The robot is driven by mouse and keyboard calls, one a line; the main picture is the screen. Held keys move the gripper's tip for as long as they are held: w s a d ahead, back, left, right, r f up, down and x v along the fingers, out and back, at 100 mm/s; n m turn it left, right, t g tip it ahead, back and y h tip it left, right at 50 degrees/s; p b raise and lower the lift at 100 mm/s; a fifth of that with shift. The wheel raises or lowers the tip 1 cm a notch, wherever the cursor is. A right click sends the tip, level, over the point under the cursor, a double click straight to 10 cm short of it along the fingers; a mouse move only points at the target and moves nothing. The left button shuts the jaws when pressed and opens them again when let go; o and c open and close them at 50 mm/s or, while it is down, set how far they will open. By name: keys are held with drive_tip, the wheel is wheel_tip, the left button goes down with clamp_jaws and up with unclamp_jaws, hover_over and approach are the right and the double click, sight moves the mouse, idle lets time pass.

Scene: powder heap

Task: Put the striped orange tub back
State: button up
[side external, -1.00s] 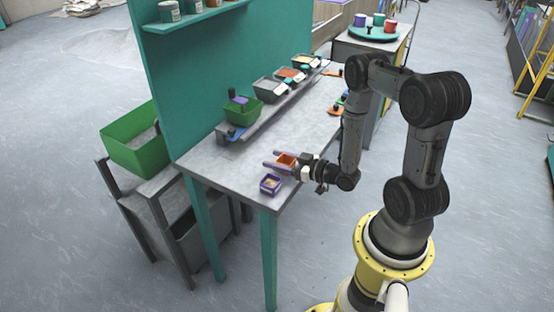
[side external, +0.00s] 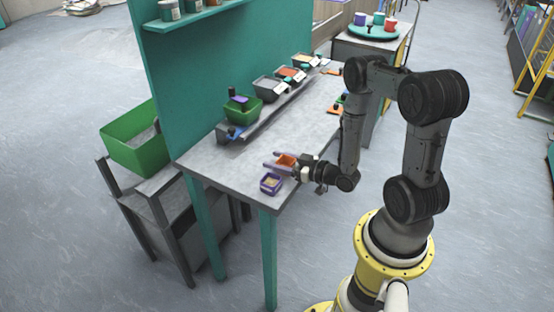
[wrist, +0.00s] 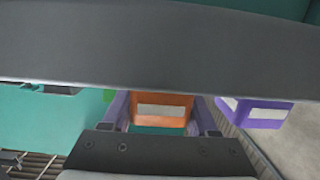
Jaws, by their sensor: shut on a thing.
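The orange tub (side external: 286,160) is at the near end of the grey table, between the purple fingers of my gripper (side external: 279,160). In the wrist view the orange tub (wrist: 163,109) shows a pale band on its face, with a purple finger on each side. My gripper is shut on it. I cannot tell whether the tub touches the tabletop. A purple tub (side external: 270,184) stands close by on the near side, apart from the fingers. It shows to the right in the wrist view (wrist: 255,112).
A raised rack (side external: 262,120) along the teal back panel (side external: 225,85) holds a green tub (side external: 243,109), a grey tub (side external: 268,88) and more tubs farther along. Small orange and green items lie at the table's far right edge. The middle of the tabletop (side external: 290,130) is clear.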

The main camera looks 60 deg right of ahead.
drive_tip(key=shift+f, duration=0.1)
drive_tip(key=o, duration=1.5)
drive_tip(key=shift+o, duration=0.3)
drive_tip(key=shift+r, duration=3.5)
